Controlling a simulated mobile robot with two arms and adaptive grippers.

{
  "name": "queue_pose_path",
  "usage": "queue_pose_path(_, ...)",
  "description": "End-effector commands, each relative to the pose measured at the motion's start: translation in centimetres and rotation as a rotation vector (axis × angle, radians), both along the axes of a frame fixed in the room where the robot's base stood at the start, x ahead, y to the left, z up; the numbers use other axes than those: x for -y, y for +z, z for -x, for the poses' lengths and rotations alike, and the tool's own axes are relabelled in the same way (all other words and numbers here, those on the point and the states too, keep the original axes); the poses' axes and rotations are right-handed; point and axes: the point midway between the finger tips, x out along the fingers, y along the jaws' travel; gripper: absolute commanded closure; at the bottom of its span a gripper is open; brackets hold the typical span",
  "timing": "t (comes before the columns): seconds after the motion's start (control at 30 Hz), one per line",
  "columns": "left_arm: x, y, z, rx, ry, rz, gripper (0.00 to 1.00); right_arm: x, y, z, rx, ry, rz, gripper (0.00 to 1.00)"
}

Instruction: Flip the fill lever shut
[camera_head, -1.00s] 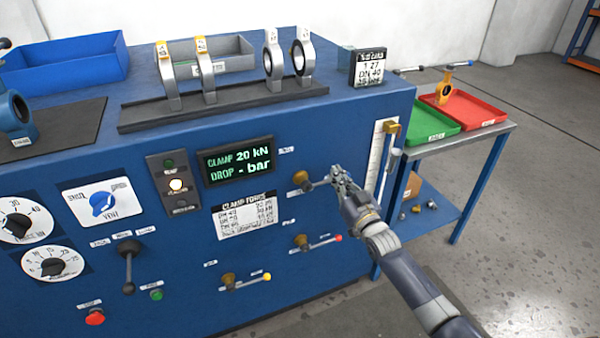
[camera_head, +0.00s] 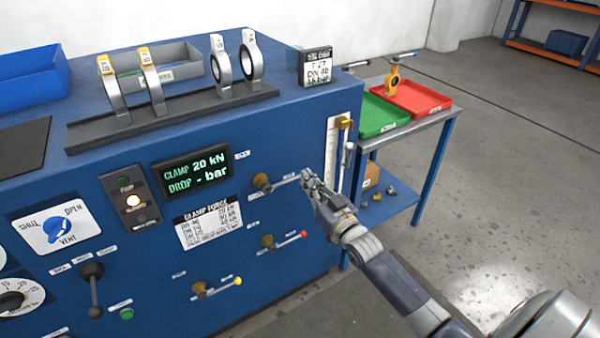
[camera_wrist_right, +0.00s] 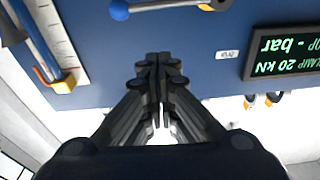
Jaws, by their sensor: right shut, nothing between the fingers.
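Three small levers with brass bodies sit on the blue panel; their labels are too small to read, so I cannot tell which is the fill lever. The upper lever (camera_head: 263,182) points right, and its outer end is hidden behind my right gripper (camera_head: 307,178). In the right wrist view it shows as a silver handle with a blue knob (camera_wrist_right: 119,10). The red-tipped lever (camera_head: 268,241) and yellow-tipped lever (camera_head: 199,289) also point right. My right gripper is shut and empty; in the wrist view its fingertips (camera_wrist_right: 159,62) appear apart from the blue knob.
A lit display (camera_head: 195,169) reads clamp 20 kN, drop - bar. A gauge tube (camera_head: 332,160) stands at the panel's right edge. A side table (camera_head: 410,133) holds a green tray (camera_head: 378,116) and a red tray (camera_head: 410,96). Rings stand on the bench top.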

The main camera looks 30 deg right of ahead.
Motion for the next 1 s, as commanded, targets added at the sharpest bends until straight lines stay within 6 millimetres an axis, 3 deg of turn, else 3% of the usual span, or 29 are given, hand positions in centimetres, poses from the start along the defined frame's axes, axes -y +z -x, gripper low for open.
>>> queue_pose_path(0.27,0.0,-0.3,-0.1,0.001,0.000,0.000,0.40,0.1,-0.4,2.4,0.000,0.000,0.000,1.00)
queue_pose_path(0.87,0.0,-0.3,-0.1,0.000,0.000,0.000,0.40,0.1,-0.3,2.5,0.000,0.000,0.000,1.00)
queue_pose_path(1.0,0.0,-0.3,-0.1,0.000,0.000,0.000,0.40,0.2,-2.8,2.7,-0.049,-0.010,0.003,1.00)
